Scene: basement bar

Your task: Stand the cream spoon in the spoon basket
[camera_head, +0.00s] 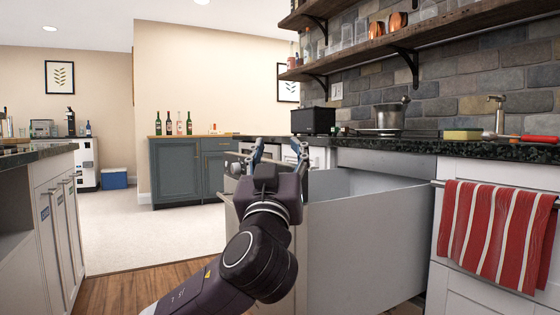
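My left gripper (278,153) is in the middle of the view, pointing away from me, with its two fingers spread apart. I see nothing held between them. It is in front of a pulled-out grey drawer (365,240) under the right-hand counter, and from this angle I cannot tell whether it is over the drawer or short of it. The inside of the drawer is mostly hidden by its side wall and my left arm. I cannot make out the cream spoon or the spoon basket. My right gripper is not in view.
The dark counter (395,145) holds a pot (389,117) and a black box-shaped appliance (313,121). A striped red towel (497,232) hangs at the right. A white cabinet (57,215) stands at the left. Open floor (170,240) lies between.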

